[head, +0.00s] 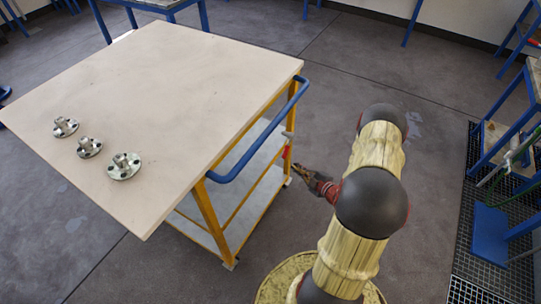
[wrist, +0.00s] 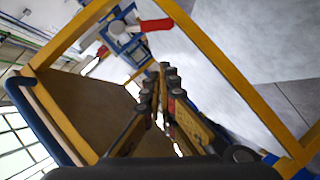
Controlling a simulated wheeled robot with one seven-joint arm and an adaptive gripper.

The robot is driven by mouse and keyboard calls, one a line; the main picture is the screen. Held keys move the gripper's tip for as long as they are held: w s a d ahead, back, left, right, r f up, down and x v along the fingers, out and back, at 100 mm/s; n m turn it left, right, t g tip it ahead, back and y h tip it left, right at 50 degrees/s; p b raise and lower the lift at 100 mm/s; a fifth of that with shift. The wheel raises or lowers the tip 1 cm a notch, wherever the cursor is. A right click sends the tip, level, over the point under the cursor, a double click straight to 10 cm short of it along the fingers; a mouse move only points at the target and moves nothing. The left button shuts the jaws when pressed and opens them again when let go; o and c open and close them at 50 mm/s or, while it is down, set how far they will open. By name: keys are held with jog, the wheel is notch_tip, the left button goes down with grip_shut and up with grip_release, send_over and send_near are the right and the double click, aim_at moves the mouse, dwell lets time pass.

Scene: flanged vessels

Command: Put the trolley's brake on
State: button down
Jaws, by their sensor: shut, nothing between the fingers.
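The trolley (head: 190,85) has a pale wooden top, a yellow frame, lower shelves and a blue push handle (head: 262,132). A small red part (head: 286,152), possibly the brake lever, shows by the frame's right corner post, under a light grey piece. In the wrist view the red part (wrist: 156,24) is at the top, beyond the fingertips, beside a whitish round piece. My gripper (head: 296,168) is shut and empty, just right of the trolley and a little below the red part. The wrist view shows its fingers (wrist: 160,78) together, apart from the red part.
Three metal flanged fittings (head: 88,147) stand on the trolley top near its left edge. Blue-framed benches (head: 520,110) and floor grating (head: 470,240) are at the right. The yellow frame bars (wrist: 225,75) lie close around my gripper.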

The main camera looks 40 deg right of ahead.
jog(key=b, duration=0.2)
send_near(286, 154)
jog(key=w+a+r, duration=0.2)
jog(key=w+a, duration=0.2)
jog(key=w, duration=0.1)
jog(key=shift+n, duration=0.3)
jog(key=shift+w+d+f+b, duration=0.45)
jog(key=shift+w+d+f, duration=0.05)
jog(key=shift+w+d, duration=0.15)
jog(key=shift+w+d+f+b, duration=0.45)
jog(key=shift+w+d+f, duration=0.05)
jog(key=shift+d, duration=0.2)
jog(key=shift+w+d+f+b, duration=0.25)
jog(key=shift+d+f+b, duration=0.25)
jog(key=shift+f+b, duration=0.3)
jog(key=shift+r, duration=0.1)
jog(key=shift+a, duration=0.1)
